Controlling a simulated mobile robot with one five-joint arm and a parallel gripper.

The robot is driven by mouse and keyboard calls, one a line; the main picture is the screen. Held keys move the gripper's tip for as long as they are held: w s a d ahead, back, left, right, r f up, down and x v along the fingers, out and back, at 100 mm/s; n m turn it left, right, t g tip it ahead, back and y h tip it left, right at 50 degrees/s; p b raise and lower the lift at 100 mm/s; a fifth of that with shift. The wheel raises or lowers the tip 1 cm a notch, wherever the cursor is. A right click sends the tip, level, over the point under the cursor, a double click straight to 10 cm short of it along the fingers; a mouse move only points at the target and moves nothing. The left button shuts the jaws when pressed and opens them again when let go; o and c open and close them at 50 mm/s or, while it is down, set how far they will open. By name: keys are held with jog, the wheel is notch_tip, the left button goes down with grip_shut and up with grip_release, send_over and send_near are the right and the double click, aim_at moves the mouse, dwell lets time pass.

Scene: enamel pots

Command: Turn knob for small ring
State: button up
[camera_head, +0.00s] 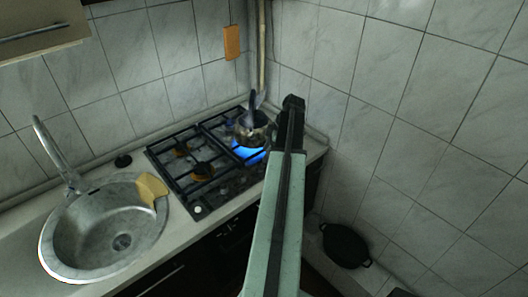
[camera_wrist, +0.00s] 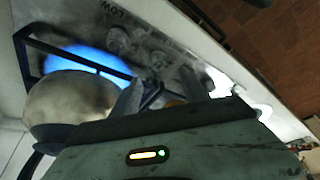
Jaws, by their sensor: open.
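The gas stove (camera_head: 178,187) is black, with its control panel along the front edge. In the wrist view, pale knobs (camera_wrist: 117,40) stand on the grey panel beside printed lettering that reads LOW. I cannot tell which knob serves the small ring. A blue flame (camera_head: 246,154) burns under a metal pot (camera_head: 254,132) at the stove's right side; the flame also shows in the wrist view (camera_wrist: 82,58). My gripper (camera_wrist: 161,78) is open, its grey fingers apart over the panel near the knobs. I see no knob clearly between them. In the head view my arm hides the fingertips.
A round sink (camera_head: 105,235) with a tap and a yellow cloth (camera_head: 151,188) lies left of the stove. Tiled walls stand behind and to the right. A black pan (camera_head: 346,245) sits low at the right. Black grates cover the stove top.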

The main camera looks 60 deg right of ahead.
aim_at(259, 165)
jog(key=shift+f, duration=0.1)
jog(key=w+f+n+b, duration=0.1)
jog(key=f+b, duration=0.1)
jog(key=w+f+n+y+b, duration=0.1)
jog(key=f+n+b, duration=0.1)
jog(key=f+b, duration=0.1)
jog(key=a+f+n+g+b, duration=0.1)
jog(key=f+b, duration=0.1)
jog(key=shift+w+f+b, duration=0.2)
jog(key=shift+w+b, duration=0.1)
jog(key=shift+w, duration=0.1)
jog(key=shift+r, duration=0.1)
grip_shut()
